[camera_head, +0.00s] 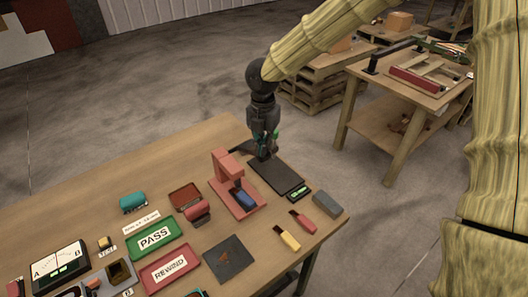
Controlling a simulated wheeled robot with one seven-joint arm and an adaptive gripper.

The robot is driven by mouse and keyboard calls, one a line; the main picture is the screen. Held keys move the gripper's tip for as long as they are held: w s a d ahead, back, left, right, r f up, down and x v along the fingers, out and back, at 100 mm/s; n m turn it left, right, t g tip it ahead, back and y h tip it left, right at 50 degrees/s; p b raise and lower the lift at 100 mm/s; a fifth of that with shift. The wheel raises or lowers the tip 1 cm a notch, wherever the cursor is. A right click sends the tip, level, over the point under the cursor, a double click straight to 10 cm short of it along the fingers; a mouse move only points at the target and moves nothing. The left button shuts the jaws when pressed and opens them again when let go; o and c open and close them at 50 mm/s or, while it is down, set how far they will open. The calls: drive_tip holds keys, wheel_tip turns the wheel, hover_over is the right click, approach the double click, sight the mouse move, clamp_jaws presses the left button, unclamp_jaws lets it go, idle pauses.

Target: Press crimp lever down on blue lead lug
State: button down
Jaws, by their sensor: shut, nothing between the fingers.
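A salmon-red press (222,162) stands on the wooden table near its back right, with an upright post and a flat base. A dark blue piece (244,198) sits on the base at the front right of the post. I cannot tell whether it is the blue lead lug or part of the press. A separate crimp lever cannot be made out clearly. My gripper (263,156) points down, shut and empty, to the right of the press post and over the back end of a flat black device (275,175). Whether it touches the device cannot be told.
Green PASS tray (177,227) and red REWIND tray (149,282) lie at front left. Yellow-handled (287,238) and red-handled (301,221) tools and a grey block (326,204) lie at right. A dark pad (230,246) lies in front of the press. The table's back left is clear.

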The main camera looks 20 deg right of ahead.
sight(263, 161)
drive_tip(key=shift+f+b, duration=1.45)
drive_tip(key=shift+f, duration=1.8)
drive_tip(key=shift+r+p, duration=4.4)
drive_tip(key=shift+r, duration=1.15)
drive_tip(key=shift+a, duration=0.1)
